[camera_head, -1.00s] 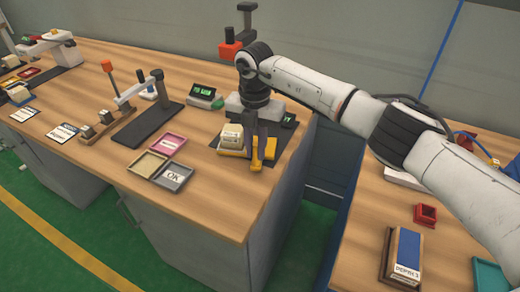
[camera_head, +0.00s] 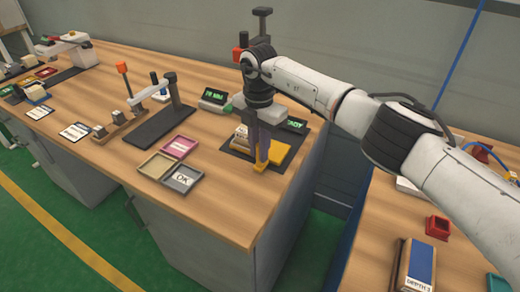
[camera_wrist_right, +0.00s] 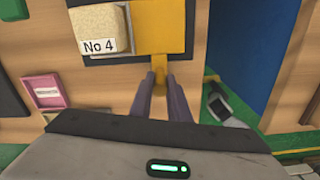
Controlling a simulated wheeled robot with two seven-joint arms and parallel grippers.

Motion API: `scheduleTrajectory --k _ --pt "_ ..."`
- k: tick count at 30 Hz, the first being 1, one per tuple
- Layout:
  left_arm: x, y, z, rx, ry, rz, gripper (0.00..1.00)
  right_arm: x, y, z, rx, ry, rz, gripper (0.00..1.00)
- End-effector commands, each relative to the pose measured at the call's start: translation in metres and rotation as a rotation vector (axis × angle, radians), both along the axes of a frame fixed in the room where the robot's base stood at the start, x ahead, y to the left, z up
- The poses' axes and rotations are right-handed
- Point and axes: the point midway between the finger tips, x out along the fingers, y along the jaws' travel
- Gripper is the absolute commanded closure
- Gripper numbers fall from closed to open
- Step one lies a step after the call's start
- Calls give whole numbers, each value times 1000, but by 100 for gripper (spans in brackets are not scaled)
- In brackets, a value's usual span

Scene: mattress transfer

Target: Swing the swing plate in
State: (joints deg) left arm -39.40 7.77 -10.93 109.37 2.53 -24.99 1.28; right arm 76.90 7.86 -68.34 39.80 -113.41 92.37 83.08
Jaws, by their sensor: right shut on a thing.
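The yellow swing plate (camera_head: 279,153) lies on a dark base on the wooden bench. In the right wrist view the plate (camera_wrist_right: 160,25) is right beside a pale block labelled "No 4" (camera_wrist_right: 97,22). My right gripper (camera_head: 260,165) points down at the plate's near side. Its dark fingers (camera_wrist_right: 161,82) are shut on the plate's yellow tab (camera_wrist_right: 160,74). In the head view the fingers hide part of the plate and of the block (camera_head: 241,136). My left gripper is not in view.
A gauge stand with a red part (camera_head: 240,53) rises behind my right gripper. Pink, tan and grey "OK" trays (camera_head: 182,179) lie to the left, near a lever press (camera_head: 160,120). Bare bench lies in front. A gap separates the right-hand bench.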

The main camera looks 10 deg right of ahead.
Motion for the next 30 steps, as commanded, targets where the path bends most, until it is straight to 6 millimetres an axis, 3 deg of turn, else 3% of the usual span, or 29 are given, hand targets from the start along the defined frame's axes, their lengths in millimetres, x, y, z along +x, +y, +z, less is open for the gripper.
scheduleTrajectory --k 12,13,16,25,30 --pt "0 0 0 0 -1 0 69 4 -1 4 -1 -13 -7 100" --pt "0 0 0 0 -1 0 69 4 -1 4 -1 -14 -7 80" --pt "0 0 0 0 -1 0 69 3 -1 3 0 -11 -6 66" --pt "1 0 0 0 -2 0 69 2 0 3 0 -6 -4 66" --pt "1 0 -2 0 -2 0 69 2 0 22 1 -8 -3 66"
